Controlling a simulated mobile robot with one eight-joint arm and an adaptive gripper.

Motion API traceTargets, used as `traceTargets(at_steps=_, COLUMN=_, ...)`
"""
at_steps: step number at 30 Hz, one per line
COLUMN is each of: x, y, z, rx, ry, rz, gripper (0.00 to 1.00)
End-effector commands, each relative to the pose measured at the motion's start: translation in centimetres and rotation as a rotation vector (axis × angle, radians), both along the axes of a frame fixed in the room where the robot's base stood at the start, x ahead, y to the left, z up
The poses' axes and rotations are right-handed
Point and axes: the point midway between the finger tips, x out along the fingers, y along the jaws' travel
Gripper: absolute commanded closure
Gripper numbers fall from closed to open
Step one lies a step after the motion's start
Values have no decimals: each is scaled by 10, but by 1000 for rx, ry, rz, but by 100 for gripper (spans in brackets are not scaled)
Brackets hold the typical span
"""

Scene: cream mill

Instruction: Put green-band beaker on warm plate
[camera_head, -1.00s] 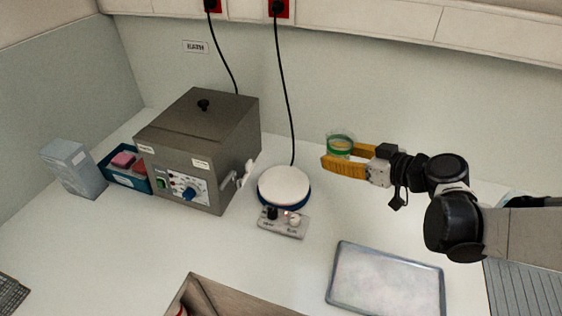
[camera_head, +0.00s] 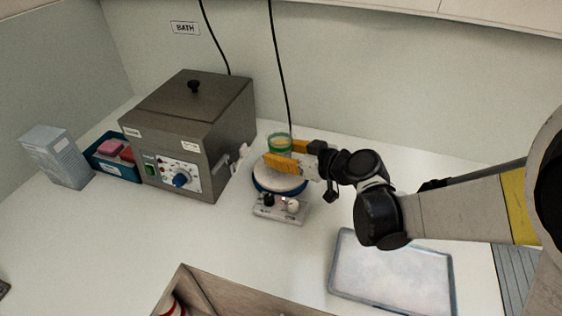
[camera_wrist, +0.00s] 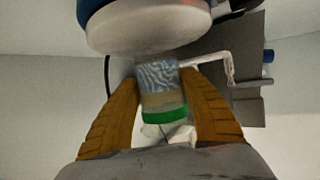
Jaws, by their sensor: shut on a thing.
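The green-band beaker (camera_head: 279,146) is a small clear cup with a green band and yellowish contents. My gripper (camera_head: 283,157) has its orange fingers shut on it. In the wrist view the beaker (camera_wrist: 162,92) sits between both fingers, its green band toward the palm. The warm plate (camera_head: 279,180) is a round white disc with a blue rim and a small grey control box in front. In the head view the beaker is at the plate's far edge; I cannot tell its height above it. In the wrist view the plate (camera_wrist: 150,30) lies just beyond the beaker.
A grey metal bath (camera_head: 190,130) with a lid and spout stands left of the plate. A metal tray (camera_head: 392,272) lies at the front right. A teal bin (camera_head: 116,166) and a pale carton (camera_head: 58,157) stand at far left. A wooden box (camera_head: 240,298) is in front.

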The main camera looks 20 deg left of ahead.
Motion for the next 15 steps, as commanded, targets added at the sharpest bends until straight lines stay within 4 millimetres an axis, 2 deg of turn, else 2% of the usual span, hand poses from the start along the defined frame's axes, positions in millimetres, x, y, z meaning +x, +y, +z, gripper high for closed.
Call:
traceTargets(at_steps=1, x=0, y=0, z=-14, rx=0, ry=0, rz=0, gripper=84)
traceTargets(at_steps=3, x=0, y=0, z=-22, rx=0, ry=0, rz=0, gripper=84)
traceTargets(at_steps=14, x=0, y=0, z=-25, rx=0, ry=0, rz=0, gripper=84)
traceTargets(at_steps=15, x=0, y=0, z=-26, rx=0, ry=0, rz=0, gripper=47)
